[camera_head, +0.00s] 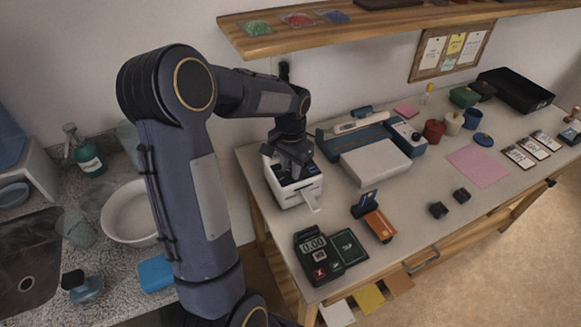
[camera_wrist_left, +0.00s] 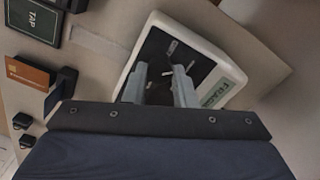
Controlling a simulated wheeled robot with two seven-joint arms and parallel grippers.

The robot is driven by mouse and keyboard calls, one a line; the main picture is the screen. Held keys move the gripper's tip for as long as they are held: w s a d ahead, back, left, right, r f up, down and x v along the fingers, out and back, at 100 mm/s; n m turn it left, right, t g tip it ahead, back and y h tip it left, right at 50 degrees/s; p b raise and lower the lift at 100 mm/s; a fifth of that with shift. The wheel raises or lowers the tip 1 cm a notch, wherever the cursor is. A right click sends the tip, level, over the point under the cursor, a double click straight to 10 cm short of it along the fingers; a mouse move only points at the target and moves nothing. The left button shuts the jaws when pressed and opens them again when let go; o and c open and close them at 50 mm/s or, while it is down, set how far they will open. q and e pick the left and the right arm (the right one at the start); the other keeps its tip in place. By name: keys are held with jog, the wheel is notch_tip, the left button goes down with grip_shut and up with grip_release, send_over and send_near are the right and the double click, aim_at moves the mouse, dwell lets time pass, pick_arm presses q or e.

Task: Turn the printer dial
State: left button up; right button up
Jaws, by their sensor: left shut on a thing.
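The printer (camera_head: 283,195) is a small white box with a dark top panel, standing at the left end of the table, with a paper strip (camera_head: 311,199) coming out of its front. My left gripper (camera_head: 296,170) reaches down onto its top panel. In the left wrist view the printer (camera_wrist_left: 213,56) lies under the two grey fingers (camera_wrist_left: 163,82), with a lit display (camera_wrist_left: 217,88) beside them. The fingers are closed on the dial, which is mostly hidden between them. My right gripper is not in view.
A card terminal (camera_head: 318,257) and a card stand (camera_head: 376,222) stand nearer the table's front. A blue-and-white device (camera_head: 375,158) stands right of the printer. A wooden shelf (camera_head: 330,38) hangs above. A counter with a white bowl (camera_head: 130,215) is at left.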

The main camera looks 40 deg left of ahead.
aim_at(290, 171)
pick_arm(q)
jog(key=n, duration=0.4)
jog(key=shift+n, duration=0.3)
jog(key=n, duration=0.4)
jog(key=shift+n, duration=0.4)
jog(key=o, duration=1)
jog(key=shift+r, duration=3.95)
jog(key=shift+s, duration=0.1)
